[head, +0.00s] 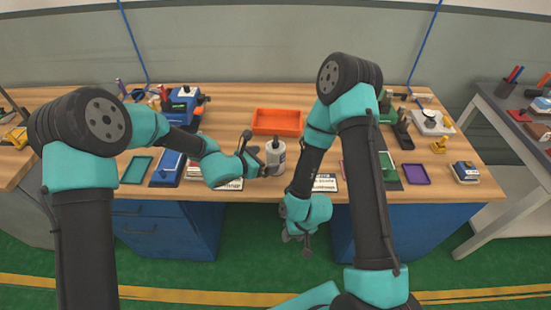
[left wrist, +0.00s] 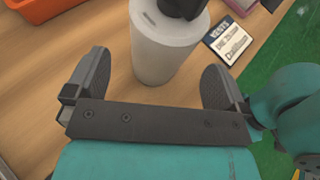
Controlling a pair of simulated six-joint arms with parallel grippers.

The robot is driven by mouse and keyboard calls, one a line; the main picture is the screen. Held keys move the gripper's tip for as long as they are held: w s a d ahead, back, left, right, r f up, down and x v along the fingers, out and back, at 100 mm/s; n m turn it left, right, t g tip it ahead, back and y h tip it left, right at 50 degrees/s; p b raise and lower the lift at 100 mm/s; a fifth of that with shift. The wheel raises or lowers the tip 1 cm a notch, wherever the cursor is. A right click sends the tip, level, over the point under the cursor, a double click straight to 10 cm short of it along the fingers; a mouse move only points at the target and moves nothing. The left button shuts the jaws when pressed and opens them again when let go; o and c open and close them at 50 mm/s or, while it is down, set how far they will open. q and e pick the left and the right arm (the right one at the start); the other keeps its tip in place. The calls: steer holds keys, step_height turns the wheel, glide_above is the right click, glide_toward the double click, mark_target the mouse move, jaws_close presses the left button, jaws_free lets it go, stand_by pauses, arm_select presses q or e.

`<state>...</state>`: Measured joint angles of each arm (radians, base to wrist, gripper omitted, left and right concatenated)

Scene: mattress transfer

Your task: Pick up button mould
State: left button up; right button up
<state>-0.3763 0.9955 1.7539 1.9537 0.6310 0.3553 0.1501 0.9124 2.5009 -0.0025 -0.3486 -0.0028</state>
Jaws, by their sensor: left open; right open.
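I cannot tell for sure which thing is the button mould. A pale grey cylinder with a dark top (head: 275,153) stands upright near the table's front middle; it is large in the left wrist view (left wrist: 166,48). My left gripper (head: 258,158) is open beside it. In the left wrist view my left gripper's two fingers (left wrist: 155,75) lie on either side of the cylinder's lower end, with gaps visible. My right gripper (head: 303,238) is open and empty, hanging in front of the table's front edge. My right arm hides part of the table.
An orange tray (head: 277,122) lies behind the cylinder. A printed card (head: 325,183) lies to its right near the front edge. A blue machine (head: 183,104) stands at the left, a purple tray (head: 415,174) at the right. The wooden table (head: 228,118) has bare room left of the orange tray.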

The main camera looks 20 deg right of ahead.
mark_target(268, 159)
arm_select(q)
steer(key=x, duration=0.4)
steer(key=shift+c, duration=0.3)
steer(key=c, duration=1.3)
